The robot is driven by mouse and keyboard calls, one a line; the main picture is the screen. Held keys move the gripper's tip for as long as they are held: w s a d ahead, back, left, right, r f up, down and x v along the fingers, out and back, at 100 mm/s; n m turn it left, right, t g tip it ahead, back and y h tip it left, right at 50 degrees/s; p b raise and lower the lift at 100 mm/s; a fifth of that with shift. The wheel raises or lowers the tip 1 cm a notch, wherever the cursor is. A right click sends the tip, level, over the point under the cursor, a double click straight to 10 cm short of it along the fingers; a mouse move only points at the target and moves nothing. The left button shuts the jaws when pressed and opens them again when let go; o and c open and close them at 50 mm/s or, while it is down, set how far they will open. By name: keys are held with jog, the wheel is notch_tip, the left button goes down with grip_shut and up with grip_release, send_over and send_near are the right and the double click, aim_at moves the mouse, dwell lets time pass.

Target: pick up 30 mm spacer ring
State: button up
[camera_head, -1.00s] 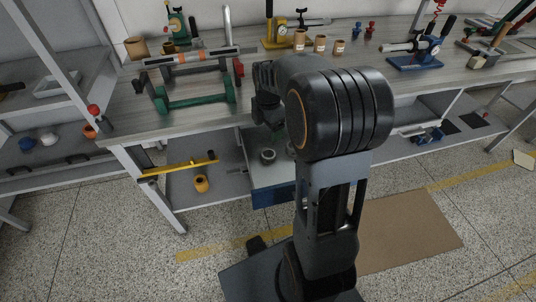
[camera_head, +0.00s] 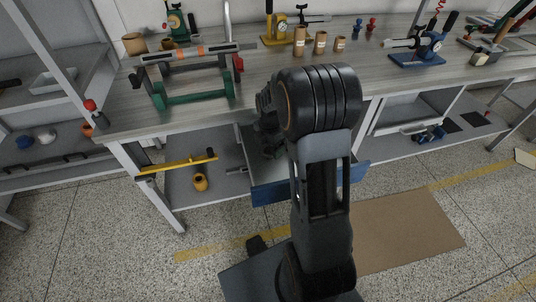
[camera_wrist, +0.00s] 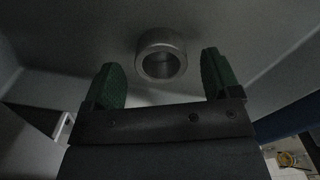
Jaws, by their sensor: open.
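The spacer ring (camera_wrist: 161,53) is a short grey metal ring on the grey floor of a drawer or tray, seen in the wrist view. It lies ahead of my gripper (camera_wrist: 160,80), roughly midway between the two green fingertips and a little beyond them. My gripper is open and empty, and its fingers are apart from the ring.
A yellow clamp bar (camera_head: 185,164) and an orange bottle (camera_head: 200,182) are on the lower shelf. Drawer walls flank my gripper.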

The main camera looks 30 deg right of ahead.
jog(key=shift+f, duration=1.3)
jog(key=c, duration=1)
jog(key=shift+r, duration=0.15)
